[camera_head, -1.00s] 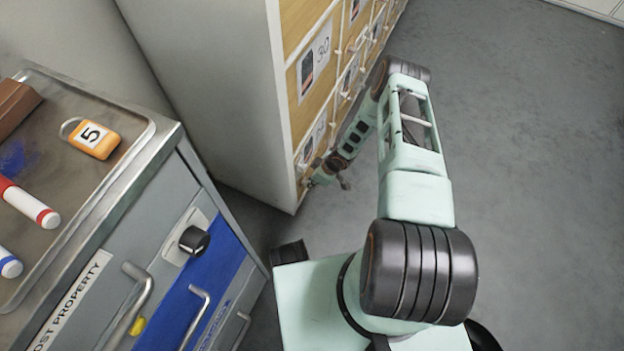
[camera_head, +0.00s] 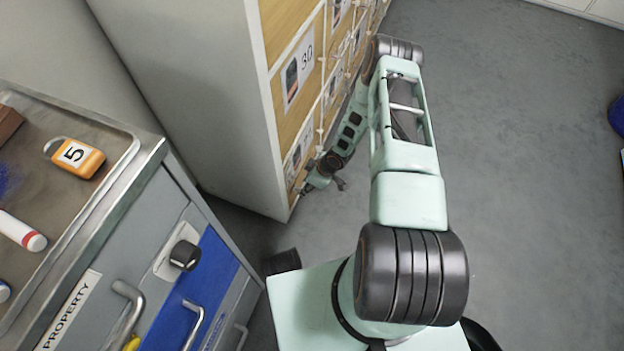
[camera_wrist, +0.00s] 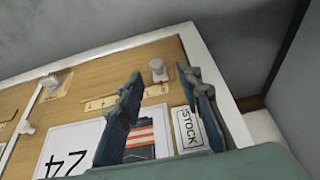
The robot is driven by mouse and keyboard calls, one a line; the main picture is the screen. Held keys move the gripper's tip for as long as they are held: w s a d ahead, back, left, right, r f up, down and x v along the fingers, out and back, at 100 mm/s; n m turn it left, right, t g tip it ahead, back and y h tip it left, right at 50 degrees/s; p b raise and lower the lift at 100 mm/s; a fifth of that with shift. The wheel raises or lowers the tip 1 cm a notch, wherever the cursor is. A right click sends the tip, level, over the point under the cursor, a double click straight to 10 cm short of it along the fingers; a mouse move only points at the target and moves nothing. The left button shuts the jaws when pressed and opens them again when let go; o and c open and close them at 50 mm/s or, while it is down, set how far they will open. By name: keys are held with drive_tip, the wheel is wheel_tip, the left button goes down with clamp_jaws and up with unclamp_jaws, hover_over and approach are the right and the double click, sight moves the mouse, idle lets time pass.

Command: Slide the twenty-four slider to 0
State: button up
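The twenty-four slider is on a wooden locker front in the wrist view, beside a white label reading 24 (camera_wrist: 68,155), which appears upside down. Its pale round knob (camera_wrist: 158,70) stands near the right end of a tan scale strip (camera_wrist: 100,103); the marks are too small to read surely. My gripper (camera_wrist: 159,76) is open, its two dark blue fingers spread with the knob between their tips in the picture. I cannot tell whether either finger touches it. In the head view my gripper (camera_head: 312,182) is low at the locker front, and the slider is hidden there.
A STOCK label (camera_wrist: 188,128) lies right of the 24 label. Another knob (camera_wrist: 50,82) is at the left. The locker block (camera_head: 185,90) stands beside a grey drawer cabinet (camera_head: 95,265) with an orange padlock tag (camera_head: 75,157) on top.

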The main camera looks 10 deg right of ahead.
drive_tip(key=v, duration=0.7)
drive_tip(key=shift+a, duration=0.1)
